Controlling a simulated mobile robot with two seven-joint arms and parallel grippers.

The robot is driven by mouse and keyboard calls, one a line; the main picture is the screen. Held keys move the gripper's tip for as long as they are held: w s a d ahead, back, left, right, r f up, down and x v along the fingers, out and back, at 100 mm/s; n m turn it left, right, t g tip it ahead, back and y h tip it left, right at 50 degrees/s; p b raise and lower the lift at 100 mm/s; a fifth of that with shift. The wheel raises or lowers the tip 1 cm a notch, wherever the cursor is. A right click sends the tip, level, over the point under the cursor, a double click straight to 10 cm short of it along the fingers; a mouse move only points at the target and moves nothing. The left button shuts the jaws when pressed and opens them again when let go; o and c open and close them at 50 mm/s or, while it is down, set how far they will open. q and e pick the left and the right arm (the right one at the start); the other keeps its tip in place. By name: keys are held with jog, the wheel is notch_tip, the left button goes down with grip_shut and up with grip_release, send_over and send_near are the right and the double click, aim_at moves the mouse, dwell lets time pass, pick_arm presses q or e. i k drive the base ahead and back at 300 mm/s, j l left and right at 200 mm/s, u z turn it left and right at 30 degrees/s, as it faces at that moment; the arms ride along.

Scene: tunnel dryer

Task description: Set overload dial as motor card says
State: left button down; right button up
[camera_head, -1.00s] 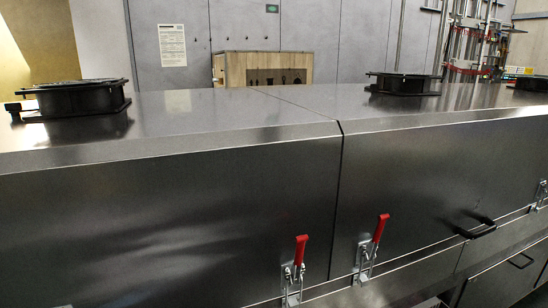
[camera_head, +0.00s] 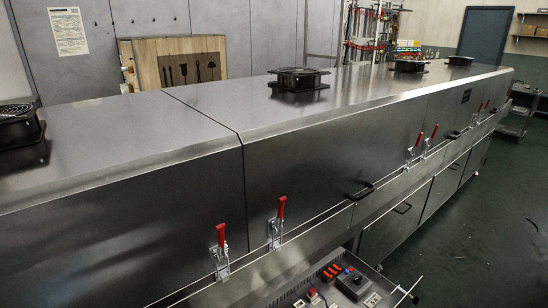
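An open electrical drawer or panel (camera_head: 325,297) shows at the bottom edge, below the steel dryer. It holds orange parts (camera_head: 332,270), a dark box with a red button (camera_head: 352,280) and a small pale card with dark marking (camera_head: 372,299). The card's text is too small to read for certain. I cannot pick out an overload dial. The panel's lower part is cut off by the picture edge. Neither of my grippers is in view.
The long steel tunnel dryer (camera_head: 290,150) fills the middle, with black fans (camera_head: 298,79) on top. Red-handled clamps (camera_head: 281,208) and a black handle (camera_head: 360,190) line its front. A wooden tool board (camera_head: 178,66) stands behind. Green floor (camera_head: 475,235) at right is mostly clear.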

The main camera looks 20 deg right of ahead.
aim_at(357, 282)
jog(key=z, duration=1.35)
